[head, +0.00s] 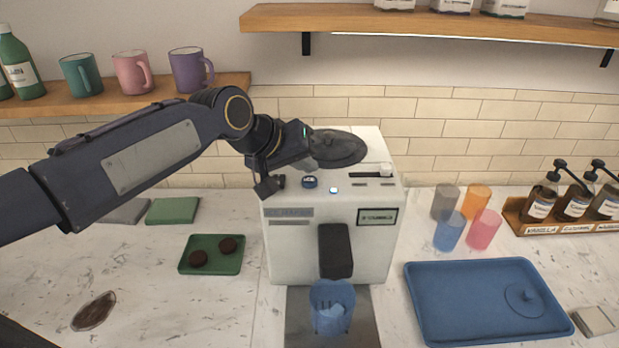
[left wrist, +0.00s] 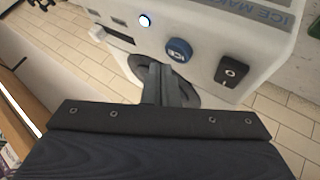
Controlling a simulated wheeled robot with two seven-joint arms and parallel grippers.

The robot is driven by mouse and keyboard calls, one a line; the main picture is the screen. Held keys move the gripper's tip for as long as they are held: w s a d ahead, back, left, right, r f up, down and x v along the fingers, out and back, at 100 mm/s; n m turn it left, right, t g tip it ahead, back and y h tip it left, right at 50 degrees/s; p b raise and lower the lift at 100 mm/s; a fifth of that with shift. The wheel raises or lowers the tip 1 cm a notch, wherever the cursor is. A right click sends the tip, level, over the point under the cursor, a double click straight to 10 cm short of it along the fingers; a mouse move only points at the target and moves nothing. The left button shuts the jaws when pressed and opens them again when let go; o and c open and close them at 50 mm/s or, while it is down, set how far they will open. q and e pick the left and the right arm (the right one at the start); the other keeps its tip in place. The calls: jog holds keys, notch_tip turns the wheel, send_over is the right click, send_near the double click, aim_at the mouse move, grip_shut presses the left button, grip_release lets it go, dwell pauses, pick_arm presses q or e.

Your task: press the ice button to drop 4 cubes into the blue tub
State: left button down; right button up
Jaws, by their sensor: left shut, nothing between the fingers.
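The white ice maker (head: 290,245) stands mid-counter. On its top are a round blue button (head: 309,182) and a small lit light (head: 333,190). The blue button (left wrist: 179,50) and light (left wrist: 145,20) also show in the left wrist view. A small display (head: 377,216) on the front is too small to read surely. The translucent blue tub (head: 332,308) stands upright below the dark chute (head: 335,250); pale shapes show inside, but I cannot count them. My left gripper (head: 312,163) is shut and empty, just behind the button. Its fingers (left wrist: 165,82) point toward the button; contact is unclear.
A blue tray (head: 470,300) and several coloured cups (head: 449,232) stand to the right. A green tray (head: 212,255) with two dark discs lies left. Shelves with mugs and bottles hang behind.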

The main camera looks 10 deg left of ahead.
aim_at(305, 182)
pick_arm(q)
jog(key=shift+r+p, duration=2.1)
jog(key=shift+r, duration=0.45)
pick_arm(e)
notch_tip(305, 182, up, 4)
jog(key=shift+r, duration=0.15)
pick_arm(q)
jog(key=shift+f, duration=0.1)
